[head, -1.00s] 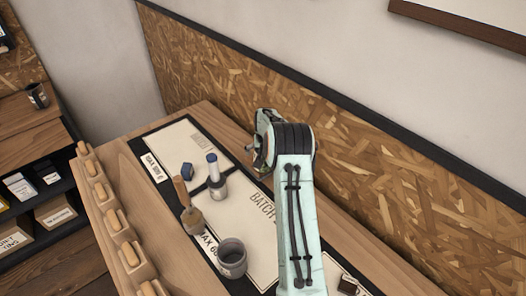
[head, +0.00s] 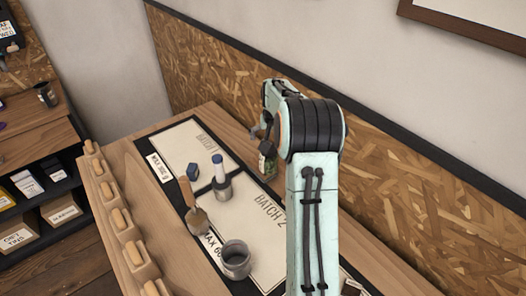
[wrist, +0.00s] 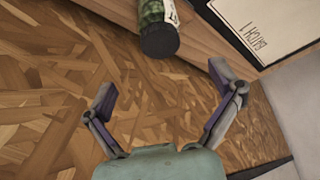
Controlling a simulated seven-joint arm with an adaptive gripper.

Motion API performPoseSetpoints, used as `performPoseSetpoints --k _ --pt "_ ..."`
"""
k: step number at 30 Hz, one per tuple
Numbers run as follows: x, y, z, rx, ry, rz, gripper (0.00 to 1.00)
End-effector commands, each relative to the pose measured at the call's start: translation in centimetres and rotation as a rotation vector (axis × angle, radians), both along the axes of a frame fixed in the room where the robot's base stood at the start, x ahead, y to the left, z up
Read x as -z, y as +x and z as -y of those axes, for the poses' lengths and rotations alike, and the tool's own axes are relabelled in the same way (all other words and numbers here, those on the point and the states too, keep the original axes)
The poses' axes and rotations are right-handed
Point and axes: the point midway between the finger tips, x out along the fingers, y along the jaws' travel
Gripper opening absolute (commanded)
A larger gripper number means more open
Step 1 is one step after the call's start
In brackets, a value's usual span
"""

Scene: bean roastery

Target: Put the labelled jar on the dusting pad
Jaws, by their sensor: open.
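A dark green jar with a black lid and a white label shows at the top of the wrist view (wrist: 153,14), its lid toward me. In the head view the jar (head: 267,160) stands at the wall side of the bench, partly hidden by my arm. My gripper (wrist: 163,88) is open and empty, with the jar ahead of its fingertips and apart from them. In the head view the gripper (head: 258,131) is mostly hidden behind my wrist. Pale panels marked BATCH 1 (head: 180,145) and BATCH 2 (head: 262,240) lie on the bench; I cannot tell whether either is the dusting pad.
Wooden-handled pieces line the bench's left edge (head: 121,219). A chipboard wall (head: 400,180) stands close behind my arm.

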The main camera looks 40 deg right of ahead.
Motion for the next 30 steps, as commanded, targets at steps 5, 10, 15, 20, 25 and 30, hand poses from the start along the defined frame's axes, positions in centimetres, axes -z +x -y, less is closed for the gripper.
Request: performPoseSetpoints --k 5,10,15,20,25,30 --pt "-0.6 -0.2 -0.8 -0.013 0.004 -0.005 0.91" --pt "-4.2 -1.9 -8.2 -0.14 0.029 -0.053 0.91" --pt "-8.0 -9.6 -20.2 -0.359 0.081 -0.159 0.91" --pt "-8.4 -19.7 -27.9 -0.55 0.127 -0.264 0.91" --pt "-7.0 -27.5 -31.2 -0.687 0.159 -0.344 0.91" --pt "-6.1 -30.4 -32.0 -0.738 0.171 -0.376 0.91"
